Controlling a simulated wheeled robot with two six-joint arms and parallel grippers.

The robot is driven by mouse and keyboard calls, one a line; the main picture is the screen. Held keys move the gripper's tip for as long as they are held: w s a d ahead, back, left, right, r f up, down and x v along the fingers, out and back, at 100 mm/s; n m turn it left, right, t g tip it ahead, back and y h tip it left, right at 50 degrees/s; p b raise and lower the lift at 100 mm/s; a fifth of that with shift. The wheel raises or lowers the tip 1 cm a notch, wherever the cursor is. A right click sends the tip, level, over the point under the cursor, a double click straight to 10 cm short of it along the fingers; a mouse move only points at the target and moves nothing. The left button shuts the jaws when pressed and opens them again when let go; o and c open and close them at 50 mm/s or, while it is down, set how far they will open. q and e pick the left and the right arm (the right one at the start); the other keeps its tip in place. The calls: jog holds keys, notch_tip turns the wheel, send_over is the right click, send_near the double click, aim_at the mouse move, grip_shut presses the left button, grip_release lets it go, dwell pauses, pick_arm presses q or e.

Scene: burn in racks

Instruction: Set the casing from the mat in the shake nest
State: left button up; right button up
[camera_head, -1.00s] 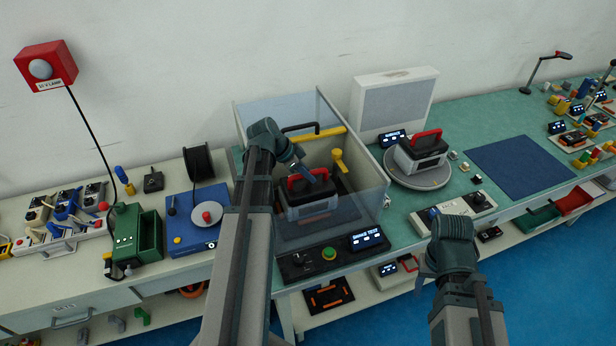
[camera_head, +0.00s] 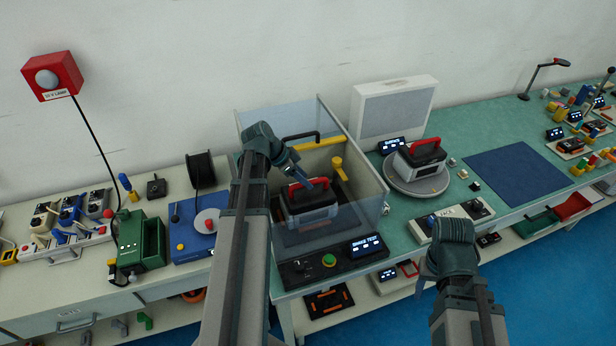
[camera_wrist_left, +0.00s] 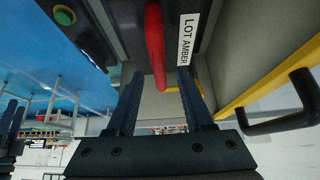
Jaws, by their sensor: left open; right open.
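A grey and black casing (camera_head: 313,208) with a red handle sits upright in the shake nest, inside the clear-walled enclosure (camera_head: 365,205). My left gripper (camera_head: 308,184) is over this casing, close to its handle. In the left wrist view its two fingers (camera_wrist_left: 160,75) are apart, with the red handle (camera_wrist_left: 155,40) showing between and beyond them. I cannot tell whether they touch it. A label on the casing reads "LOT AMBER". The blue mat (camera_head: 517,173) on the right is bare. My right gripper (camera_head: 425,277) is open at the bench front, mostly hidden by its wrist.
A similar casing (camera_head: 421,158) stands on a round plate (camera_head: 418,188) right of the enclosure. A yellow bar (camera_head: 316,144) and yellow lever (camera_head: 340,168) are near my left gripper. A control panel (camera_head: 330,262) lies in front of the nest.

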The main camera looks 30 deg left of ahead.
pick_arm(q)
jog(key=p+v, duration=0.6)
jog(key=v, duration=0.3)
pick_arm(e)
notch_tip(320, 180, up, 8)
jog(key=shift+f, duration=0.2)
pick_arm(q)
jog(key=s+d+f+n+g+y, duration=0.1)
jog(key=d+g, duration=0.1)
jog(key=d, duration=0.8)
jog(key=s+d+f+g, duration=0.1)
jog(key=d+f+g, duration=0.1)
jog(key=d, duration=0.7)
jog(key=s+d+n+y, duration=0.1)
jog(key=s+d+y, duration=0.1)
jog(key=s+d, duration=0.2)
jog(key=s+d+n+g+y, duration=0.1)
jog(key=s+d, duration=0.4)
jog(key=d, duration=0.6)
jog(key=shift+s+d+f+n+y, duration=0.2)
jog(key=shift+s+d+n+y, duration=0.1)
jog(key=shift+n+y, duration=0.35)
pick_arm(e)
jog(key=shift+f, duration=0.1)
pick_arm(q)
notch_tip(320, 180, down, 6)
jog(key=b, duration=0.5)
jog(key=shift+b, duration=0.4)
pick_arm(e)
notch_tip(320, 180, down, 6)
